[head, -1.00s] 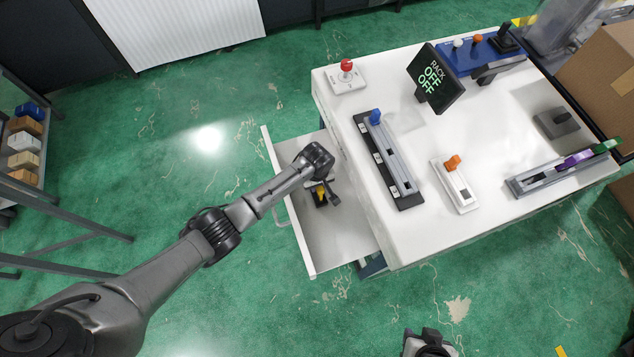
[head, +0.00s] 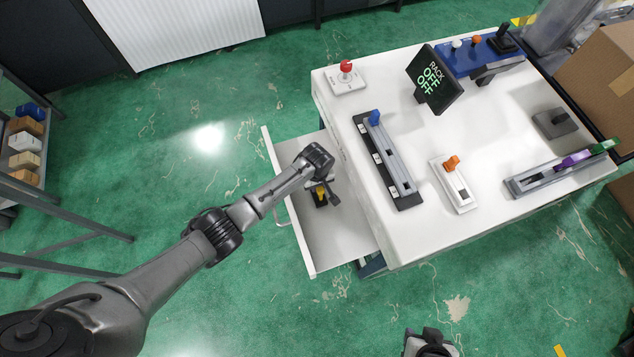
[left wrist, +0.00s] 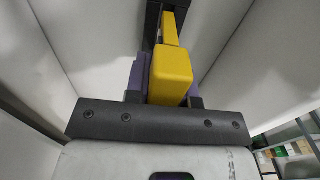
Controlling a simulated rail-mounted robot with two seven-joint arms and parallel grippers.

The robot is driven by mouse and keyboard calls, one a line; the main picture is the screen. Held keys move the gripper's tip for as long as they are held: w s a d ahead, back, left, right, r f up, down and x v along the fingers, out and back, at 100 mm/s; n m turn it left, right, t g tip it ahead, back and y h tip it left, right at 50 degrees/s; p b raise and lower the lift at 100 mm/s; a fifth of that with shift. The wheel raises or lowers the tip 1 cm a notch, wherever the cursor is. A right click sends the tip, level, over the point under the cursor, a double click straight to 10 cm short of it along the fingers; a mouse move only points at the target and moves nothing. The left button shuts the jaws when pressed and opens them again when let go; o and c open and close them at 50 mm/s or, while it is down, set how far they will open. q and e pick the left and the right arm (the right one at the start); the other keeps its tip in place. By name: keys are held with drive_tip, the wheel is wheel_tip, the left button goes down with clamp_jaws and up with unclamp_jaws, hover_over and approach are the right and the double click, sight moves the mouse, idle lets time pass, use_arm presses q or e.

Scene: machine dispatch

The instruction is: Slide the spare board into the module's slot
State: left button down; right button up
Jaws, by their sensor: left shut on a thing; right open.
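A yellow-handled piece (head: 320,197), which I take to be the spare board, is in the open drawer (head: 345,243) on the table's left side. My left gripper (head: 322,188) reaches down into the drawer and is shut on it. In the left wrist view the yellow block (left wrist: 172,75) sits between the fingers, and the gripper hides its lower end. On the table are long slotted rails: a grey one on a black base with a blue knob (head: 390,165), and a grey one with purple and green pieces (head: 540,181). I cannot tell which is the module. My right gripper (head: 428,345) is open at the bottom edge.
The white tabletop also carries a red-knobbed box (head: 347,85), a "RACK OFF OFF" display (head: 436,78), a blue control panel (head: 470,57), and a white slotted block with an orange knob (head: 458,187). A cardboard box (head: 600,70) stands at right. The floor at left is mostly clear.

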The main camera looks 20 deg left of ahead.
idle(0.5)
use_arm(q)
drive_tip(key=shift+p, duration=0.35)
idle(0.3)
drive_tip(key=shift+p, duration=0.3)
idle(0.6)
drive_tip(key=shift+f+b, duration=0.6)
drive_tip(key=shift+f, duration=0.35)
drive_tip(key=shift+f+b, duration=0.4)
drive_tip(key=shift+f, duration=0.3)
drive_tip(key=c, duration=0.9)
unclamp_jaws()
